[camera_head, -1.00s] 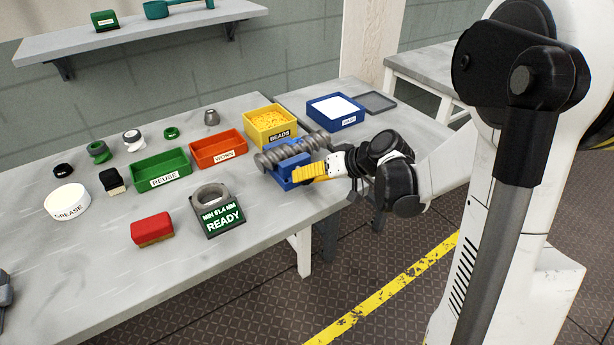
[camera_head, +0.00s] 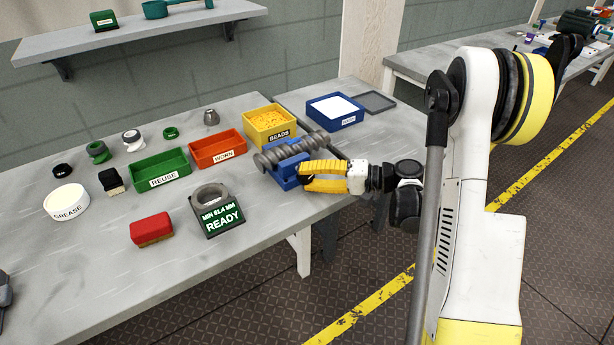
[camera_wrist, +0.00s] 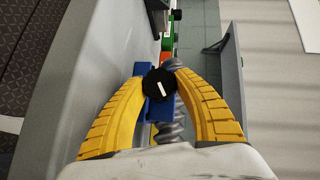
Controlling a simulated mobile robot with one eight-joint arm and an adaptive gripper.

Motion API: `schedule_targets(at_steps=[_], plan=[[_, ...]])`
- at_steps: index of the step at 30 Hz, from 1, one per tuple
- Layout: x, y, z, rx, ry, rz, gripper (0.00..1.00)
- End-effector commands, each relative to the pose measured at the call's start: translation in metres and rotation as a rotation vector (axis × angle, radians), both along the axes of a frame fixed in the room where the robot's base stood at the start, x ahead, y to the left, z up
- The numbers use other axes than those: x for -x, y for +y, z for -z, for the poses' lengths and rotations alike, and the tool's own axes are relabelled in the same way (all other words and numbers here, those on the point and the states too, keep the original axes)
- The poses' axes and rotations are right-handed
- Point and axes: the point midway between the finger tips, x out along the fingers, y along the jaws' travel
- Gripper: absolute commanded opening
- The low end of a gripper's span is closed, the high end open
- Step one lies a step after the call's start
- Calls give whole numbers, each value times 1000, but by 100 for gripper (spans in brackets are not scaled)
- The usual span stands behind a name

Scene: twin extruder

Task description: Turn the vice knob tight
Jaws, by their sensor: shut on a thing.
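The blue vice (camera_head: 286,172) stands at the front edge of the bench with a grey screw (camera_head: 290,151) lying across its top. In the wrist view the black round vice knob (camera_wrist: 159,84) with a white mark faces me, in front of the blue vice body (camera_wrist: 155,112). My gripper (camera_head: 303,176) has yellow fingers and reaches the vice from the right. In the wrist view my gripper (camera_wrist: 160,82) is shut on the knob, with one fingertip at each side.
A yellow beads bin (camera_head: 268,126) stands just behind the vice. An orange bin (camera_head: 218,150), a green REUSE bin (camera_head: 161,172) and a READY gauge block (camera_head: 216,209) are to its left. A blue tray (camera_head: 335,112) stands at the back right.

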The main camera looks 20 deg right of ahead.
Motion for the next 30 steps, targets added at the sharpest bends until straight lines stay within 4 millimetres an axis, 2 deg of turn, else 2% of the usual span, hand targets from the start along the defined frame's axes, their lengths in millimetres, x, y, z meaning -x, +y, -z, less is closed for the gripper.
schedule_targets(at_steps=[9,23,24,26,30], plan=[[0,1,0,-94,24,-1,7],[0,1,0,-106,27,-1,7],[0,1,0,-106,27,-1,43],[0,1,0,-106,27,0,60],[0,1,0,-106,26,0,60]])
